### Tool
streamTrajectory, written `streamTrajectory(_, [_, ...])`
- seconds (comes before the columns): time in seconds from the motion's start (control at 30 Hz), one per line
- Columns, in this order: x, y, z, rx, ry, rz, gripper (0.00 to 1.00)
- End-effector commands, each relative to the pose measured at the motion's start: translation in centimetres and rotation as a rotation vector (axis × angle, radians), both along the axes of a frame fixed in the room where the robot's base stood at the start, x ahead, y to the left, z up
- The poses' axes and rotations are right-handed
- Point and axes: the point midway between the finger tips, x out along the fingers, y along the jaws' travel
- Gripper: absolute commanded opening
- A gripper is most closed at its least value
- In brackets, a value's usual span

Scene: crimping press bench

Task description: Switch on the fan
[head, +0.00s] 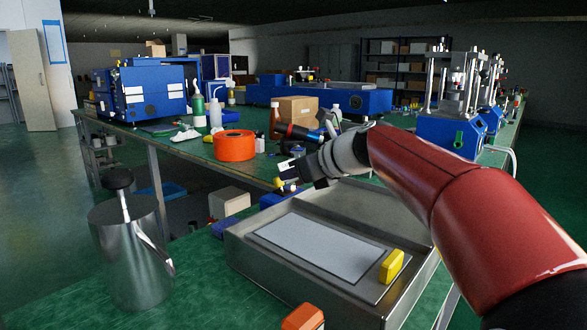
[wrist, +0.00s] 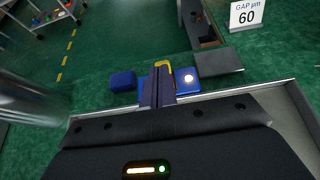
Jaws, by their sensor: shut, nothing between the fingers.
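My gripper (wrist: 158,90) is shut and empty. Its dark fingers point down over a small blue box (wrist: 185,80) with a pale, lit round button (wrist: 188,78) on top, just right of the fingertips. A yellow strip (wrist: 165,65) shows at the fingertips. Whether the fingers touch the box, I cannot tell. In the head view my gripper (head: 287,174) is beyond the far side of the metal tray. No fan can be made out for certain in either view, and I cannot tell whether the lit button belongs to one.
The metal tray (head: 236,250) holds a grey plate and a yellow block (head: 391,266). A steel canister (head: 130,255) stands left, an orange block (head: 303,317) in front. An orange spool (head: 234,146) and bottles stand on the bench behind. A "GAP 60" sign (wrist: 247,14) is at upper right.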

Motion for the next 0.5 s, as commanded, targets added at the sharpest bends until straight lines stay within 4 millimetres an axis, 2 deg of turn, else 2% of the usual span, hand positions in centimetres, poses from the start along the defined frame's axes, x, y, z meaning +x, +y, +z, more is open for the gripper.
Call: streamTrajectory(0.5, [0.0, 0.0, 1.6, -0.001, 0.001, 0.0, 0.0])
